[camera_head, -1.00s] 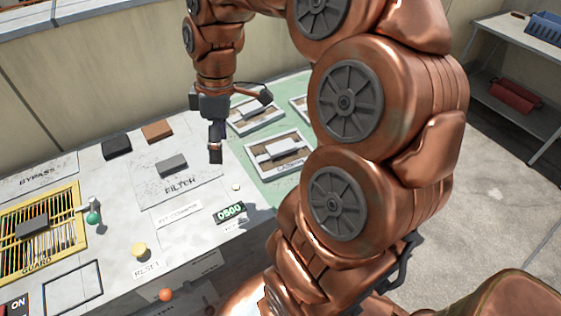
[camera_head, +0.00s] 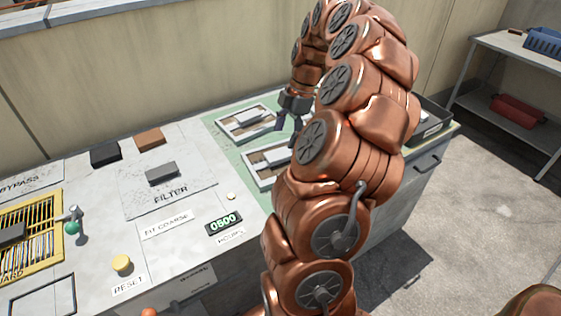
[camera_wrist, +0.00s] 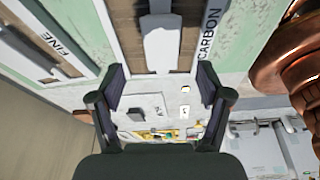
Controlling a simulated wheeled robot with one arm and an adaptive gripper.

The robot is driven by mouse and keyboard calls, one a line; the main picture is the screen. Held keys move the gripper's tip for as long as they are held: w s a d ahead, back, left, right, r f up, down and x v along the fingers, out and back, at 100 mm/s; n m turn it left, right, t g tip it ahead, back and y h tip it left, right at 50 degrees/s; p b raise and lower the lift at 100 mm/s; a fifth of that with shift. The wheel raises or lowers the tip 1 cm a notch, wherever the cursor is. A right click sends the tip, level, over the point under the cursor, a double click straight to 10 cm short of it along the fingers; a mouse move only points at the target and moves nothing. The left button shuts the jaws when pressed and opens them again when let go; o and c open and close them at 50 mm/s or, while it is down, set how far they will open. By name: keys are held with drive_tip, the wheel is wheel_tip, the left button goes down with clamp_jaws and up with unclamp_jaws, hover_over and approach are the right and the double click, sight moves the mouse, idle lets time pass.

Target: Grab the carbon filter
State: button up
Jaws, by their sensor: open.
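The carbon filter (camera_head: 272,156) is a pale grey block with a raised middle. It lies in a white-rimmed frame (camera_head: 258,176) on the green mat, partly hidden by my arm in the head view. In the wrist view its grey body (camera_wrist: 161,45) lies at the top centre, beside the printed word CARBON. My gripper (camera_head: 288,124) points down over the frames. In the wrist view its two fingers (camera_wrist: 161,88) are spread with nothing between them, in line with the filter's near end. I cannot tell how high the fingers are above it.
The fine filter's frame (camera_head: 232,134) lies behind, toward the wall. A grey block (camera_head: 162,173) rests on the FILTER plate, with dark (camera_head: 105,153) and brown (camera_head: 150,139) blocks behind it. A dark bin (camera_head: 430,125) stands at the bench's right end.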

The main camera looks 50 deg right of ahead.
sight(282, 153)
drive_tip(key=shift+x, duration=2.8)
drive_tip(key=shift+s+f, duration=0.1)
drive_tip(key=shift+f, duration=0.05)
drive_tip(key=shift+f, duration=0.3)
drive_tip(key=shift+s+a+f+b, duration=0.1)
drive_tip(key=shift+b, duration=0.2)
drive_tip(key=c, duration=1.4)
